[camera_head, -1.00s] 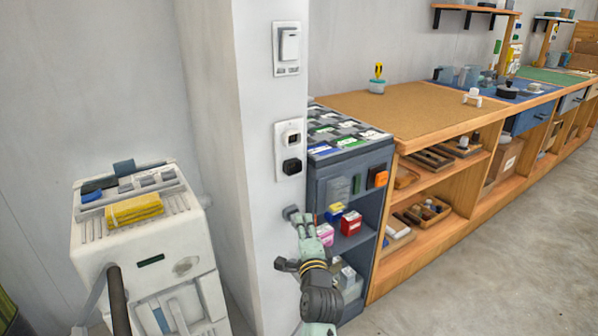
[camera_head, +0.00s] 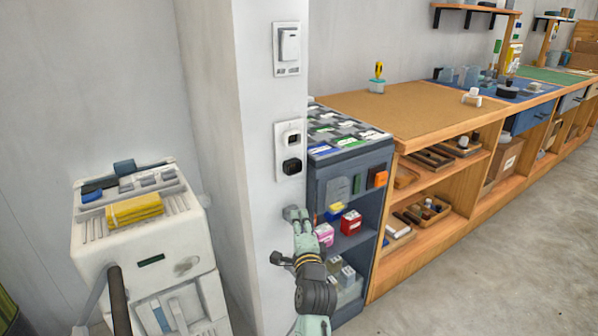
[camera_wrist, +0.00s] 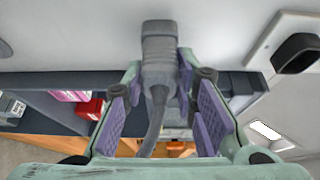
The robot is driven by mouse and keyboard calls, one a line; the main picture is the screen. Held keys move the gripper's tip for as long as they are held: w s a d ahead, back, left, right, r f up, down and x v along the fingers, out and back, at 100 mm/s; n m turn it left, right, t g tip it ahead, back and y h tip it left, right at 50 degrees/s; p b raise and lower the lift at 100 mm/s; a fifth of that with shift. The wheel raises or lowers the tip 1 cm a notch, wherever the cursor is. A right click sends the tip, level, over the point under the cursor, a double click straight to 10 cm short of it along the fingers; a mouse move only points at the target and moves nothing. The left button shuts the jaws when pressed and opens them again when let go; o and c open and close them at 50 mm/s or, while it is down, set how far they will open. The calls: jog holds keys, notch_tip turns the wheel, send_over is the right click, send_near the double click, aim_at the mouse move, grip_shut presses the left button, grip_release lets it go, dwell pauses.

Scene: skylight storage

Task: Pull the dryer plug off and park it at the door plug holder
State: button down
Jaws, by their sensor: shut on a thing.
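A grey plug (camera_head: 290,212) sits against the white pillar, below the outlet plate. In the wrist view the plug (camera_wrist: 158,48) stands at the pale wall, and its grey cord bends down between my fingers. My gripper (camera_head: 299,218) is at the plug; in the wrist view the purple finger pads (camera_wrist: 160,102) lie on both sides of the plug and cord, shut on it. The white outlet plate (camera_head: 281,139) carries a black block (camera_head: 291,166) in its lower part. The plate (camera_wrist: 281,29) also shows at the wrist view's right. I cannot make out a separate plug holder.
A switch plate (camera_head: 288,48) is higher on the pillar. A white machine (camera_head: 147,240) with a yellow cloth stands left. A dark shelf cabinet (camera_head: 347,160) with small boxes is close to my gripper's right, beside a wooden workbench (camera_head: 400,106). The floor on the right is clear.

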jog(key=c, duration=1.2)
grip_release()
jog(key=shift+s+d+p, duration=0.25)
jog(key=shift+s, duration=1.05)
jog(key=shift+s+d+p, duration=0.25)
jog(key=shift+s+p, duration=0.05)
jog(key=shift+s, duration=1.05)
jog(key=shift+s+d+p, duration=0.25)
jog(key=shift+s, duration=1.05)
